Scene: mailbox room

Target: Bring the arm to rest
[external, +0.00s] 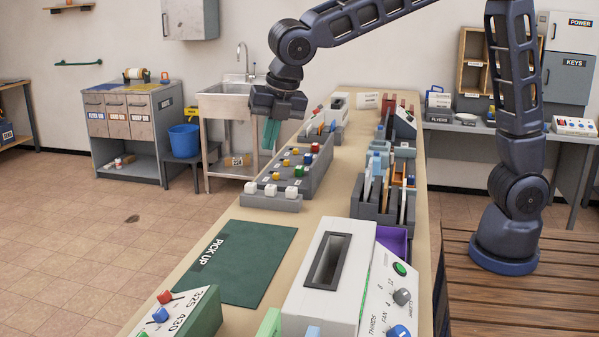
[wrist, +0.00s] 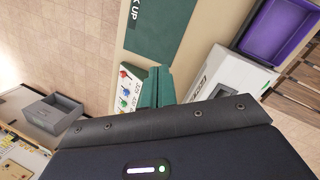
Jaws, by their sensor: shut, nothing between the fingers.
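My gripper (external: 270,134) hangs from my raised arm in the external view, with its teal fingers pointing down over the far left edge of the long table (external: 318,208). Its fingers look shut and hold nothing. The fingers also show in the wrist view, where my gripper (wrist: 157,88) is at the middle. A grey box with rows of coloured knobs (external: 293,170) stands on the table below and to the right of the fingers, apart from them in the picture.
A sink (external: 228,103) stands behind the gripper, with a blue bin (external: 185,140) to its left. On the table are a green pick-up mat (external: 250,250), a white slotted box (external: 325,285) and a file rack (external: 370,206). The floor at left is mostly clear.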

